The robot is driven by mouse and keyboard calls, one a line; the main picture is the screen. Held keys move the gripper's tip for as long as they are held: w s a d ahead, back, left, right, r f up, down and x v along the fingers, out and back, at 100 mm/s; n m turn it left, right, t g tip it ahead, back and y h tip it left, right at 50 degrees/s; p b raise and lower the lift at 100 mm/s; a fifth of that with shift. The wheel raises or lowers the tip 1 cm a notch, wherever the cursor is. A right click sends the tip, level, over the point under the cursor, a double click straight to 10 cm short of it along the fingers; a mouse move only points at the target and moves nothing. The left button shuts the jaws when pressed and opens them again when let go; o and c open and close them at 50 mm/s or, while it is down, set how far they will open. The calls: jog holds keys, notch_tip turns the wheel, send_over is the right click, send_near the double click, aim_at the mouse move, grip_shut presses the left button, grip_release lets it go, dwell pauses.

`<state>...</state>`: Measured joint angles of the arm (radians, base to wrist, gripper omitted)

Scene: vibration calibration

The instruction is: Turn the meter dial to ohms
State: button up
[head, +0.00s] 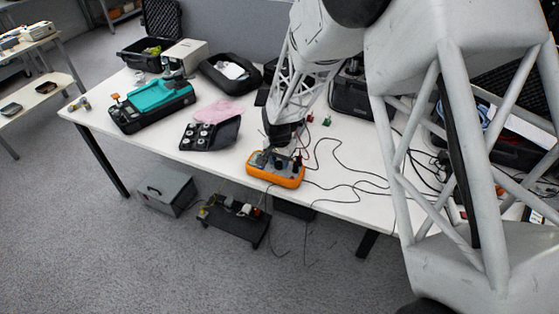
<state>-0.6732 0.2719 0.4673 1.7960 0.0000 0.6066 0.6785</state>
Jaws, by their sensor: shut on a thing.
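The multimeter (291,182) has an orange rim and lies on the white table near its front edge. My gripper (277,158) points down onto the meter's face from above. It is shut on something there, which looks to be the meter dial. The dial is hidden beneath and between the fingers, so its setting cannot be read. Black leads run from near the meter to the right across the table.
A teal device (165,95) and a black case with round parts (209,134) lie to the left. A pink cloth (220,111) and an open black pouch (230,72) lie behind. Loose cables (345,168) cover the table to the right. The front edge is close to the meter.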

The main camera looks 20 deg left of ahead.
jog(key=o, duration=0.9)
jog(key=shift+r, duration=3.9)
